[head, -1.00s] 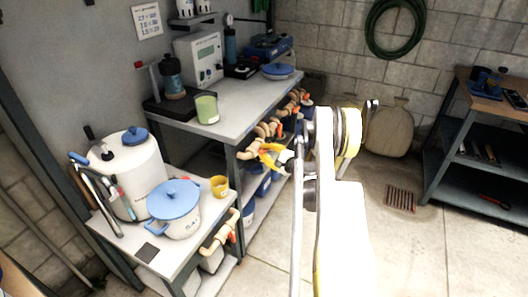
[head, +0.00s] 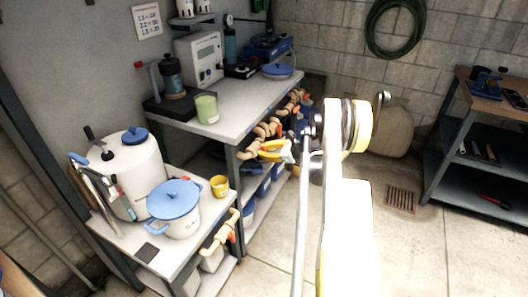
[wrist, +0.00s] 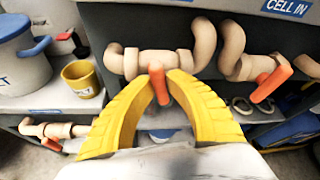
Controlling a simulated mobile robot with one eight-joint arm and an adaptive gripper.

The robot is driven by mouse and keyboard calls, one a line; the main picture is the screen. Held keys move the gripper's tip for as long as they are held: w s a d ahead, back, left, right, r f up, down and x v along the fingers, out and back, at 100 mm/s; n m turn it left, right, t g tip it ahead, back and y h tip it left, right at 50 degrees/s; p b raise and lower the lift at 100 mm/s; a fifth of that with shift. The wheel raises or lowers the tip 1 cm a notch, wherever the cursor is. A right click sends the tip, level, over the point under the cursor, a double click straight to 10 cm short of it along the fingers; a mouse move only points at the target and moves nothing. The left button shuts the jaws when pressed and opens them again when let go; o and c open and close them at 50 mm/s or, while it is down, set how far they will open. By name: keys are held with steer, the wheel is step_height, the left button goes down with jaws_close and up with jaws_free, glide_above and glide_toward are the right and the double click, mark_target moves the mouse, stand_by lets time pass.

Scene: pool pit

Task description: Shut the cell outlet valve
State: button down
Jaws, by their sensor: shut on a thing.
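My gripper (wrist: 162,80) has its yellow fingers closed around an orange valve handle (wrist: 159,88). The handle sits on a tan pipe valve (wrist: 150,62) under the bench edge and points down toward the camera. The label for this valve is not in view. To its right is a second tan valve with a slanted orange handle (wrist: 271,83), below a blue "CELL IN" label (wrist: 286,7). In the head view my gripper (head: 266,149) is at the row of pipes (head: 262,133) along the bench front, and the gripped handle is hidden.
A low stand at left holds a blue-lidded pot (head: 174,208), a yellow cup (head: 220,186) and a white tank (head: 128,175). Another orange-handled valve (wrist: 55,133) is below it. Blue bins sit under the bench (head: 225,110). The floor to the right is open.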

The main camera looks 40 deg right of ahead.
steer(key=shift+m+y, duration=0.6)
steer(key=shift+m, duration=0.2)
steer(key=c, duration=1.4)
jaws_free()
steer(key=shift+w, duration=0.1)
